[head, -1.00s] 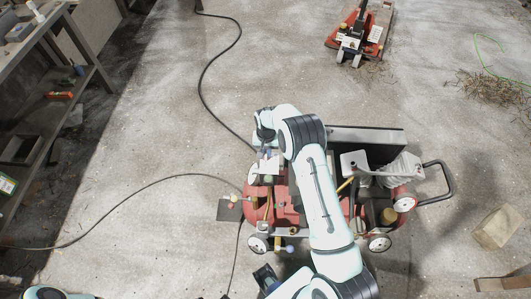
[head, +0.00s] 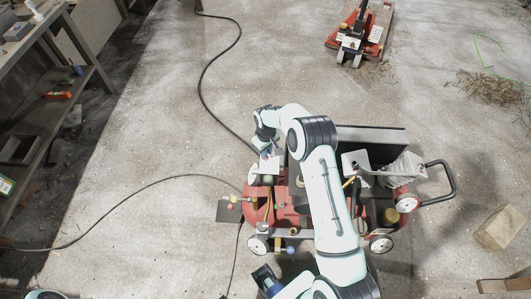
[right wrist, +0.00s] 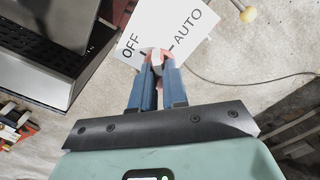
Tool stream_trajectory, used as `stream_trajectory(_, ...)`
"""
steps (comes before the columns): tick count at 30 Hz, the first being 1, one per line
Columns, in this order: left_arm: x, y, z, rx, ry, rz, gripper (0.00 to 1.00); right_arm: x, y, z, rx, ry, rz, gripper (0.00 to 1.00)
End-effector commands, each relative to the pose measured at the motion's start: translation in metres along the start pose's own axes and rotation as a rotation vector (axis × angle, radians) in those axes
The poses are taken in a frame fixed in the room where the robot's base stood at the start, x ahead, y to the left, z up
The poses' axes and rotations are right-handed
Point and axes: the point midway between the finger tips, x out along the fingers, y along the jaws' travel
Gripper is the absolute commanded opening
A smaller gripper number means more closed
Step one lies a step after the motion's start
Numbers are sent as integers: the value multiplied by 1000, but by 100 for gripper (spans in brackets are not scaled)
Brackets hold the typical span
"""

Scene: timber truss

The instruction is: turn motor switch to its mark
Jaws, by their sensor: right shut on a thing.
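A white plate (right wrist: 190,20) with the words OFF and AUTO, each with a dark tick, shows in the right wrist view. The motor switch (right wrist: 155,56), a small grey and reddish knob, sits at the plate's lower edge in the picture. My right gripper (right wrist: 157,68) is shut on this knob, and its blue fingers hide much of it. The knob's exact pointing direction is hard to tell. In the head view my right gripper (head: 268,154) is small, at the left end of the red machine (head: 290,215).
A black hose (head: 206,80) and a cable (head: 130,198) run over the concrete floor to the machine. A workbench (head: 45,130) stands at the left. A red pallet truck (head: 375,30) and a wooden block (head: 499,229) are at the right.

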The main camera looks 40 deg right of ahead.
Motion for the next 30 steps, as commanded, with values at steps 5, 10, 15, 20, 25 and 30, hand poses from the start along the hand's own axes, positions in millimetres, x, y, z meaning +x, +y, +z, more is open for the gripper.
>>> stream_trajectory(5,4,-1,0,-1,-1,0,43,1,0,0,-233,-1,-1,0)
stream_trajectory(10,3,-1,0,0,-1,0,43,0,-1,0,-283,-1,-1,0)
stream_trajectory(15,3,-1,0,0,-1,0,43,0,-1,0,-282,-1,-1,0)
stream_trajectory(20,4,-2,0,-1,-2,-1,43,0,0,1,-426,-1,-2,0)
stream_trajectory(25,4,-2,0,-1,-1,-1,43,0,0,0,-694,-1,-3,0)
stream_trajectory(30,4,-2,0,-1,-1,-1,43,0,0,0,-744,-2,-2,50)
